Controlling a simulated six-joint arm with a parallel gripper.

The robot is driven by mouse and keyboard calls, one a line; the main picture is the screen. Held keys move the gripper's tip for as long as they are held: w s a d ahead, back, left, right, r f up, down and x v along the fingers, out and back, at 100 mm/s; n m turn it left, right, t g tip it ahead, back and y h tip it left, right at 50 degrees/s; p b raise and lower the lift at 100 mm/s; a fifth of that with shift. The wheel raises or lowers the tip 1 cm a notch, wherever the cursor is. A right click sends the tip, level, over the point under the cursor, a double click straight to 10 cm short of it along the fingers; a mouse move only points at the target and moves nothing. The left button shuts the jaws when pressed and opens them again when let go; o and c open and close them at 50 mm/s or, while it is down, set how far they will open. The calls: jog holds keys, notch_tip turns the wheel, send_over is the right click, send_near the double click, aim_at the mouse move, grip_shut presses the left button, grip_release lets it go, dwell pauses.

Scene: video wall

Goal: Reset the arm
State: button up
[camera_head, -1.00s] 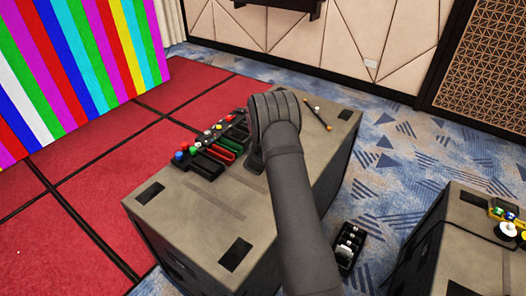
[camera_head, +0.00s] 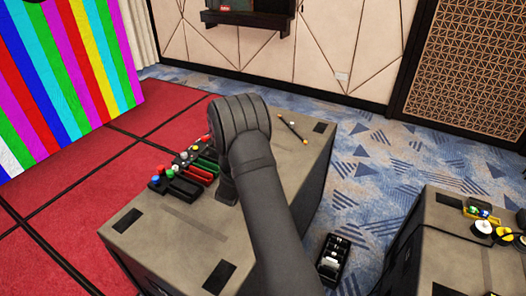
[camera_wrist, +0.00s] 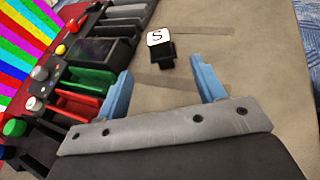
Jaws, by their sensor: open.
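My gripper (camera_wrist: 162,74) shows in the wrist view with two blue fingers spread apart and nothing between them. A small black block with a white top marked "S" (camera_wrist: 160,38) stands on the case surface just beyond the fingertips, apart from them. In the head view my dark grey arm (camera_head: 255,180) reaches over the grey-brown case (camera_head: 150,225), and it hides the gripper and the block.
A row of colored knobs and small trays (camera_head: 185,172) lies left of the arm; green and red trays (camera_wrist: 88,78) sit close to the left finger. An orange-tipped stick (camera_head: 292,129) lies on the case. A black box (camera_head: 333,262) is on the floor, beside a second case (camera_head: 440,240).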

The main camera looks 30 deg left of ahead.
jog(key=x, duration=1.2)
jog(key=shift+s+d+f, duration=0.1)
jog(key=shift+r, duration=1.9)
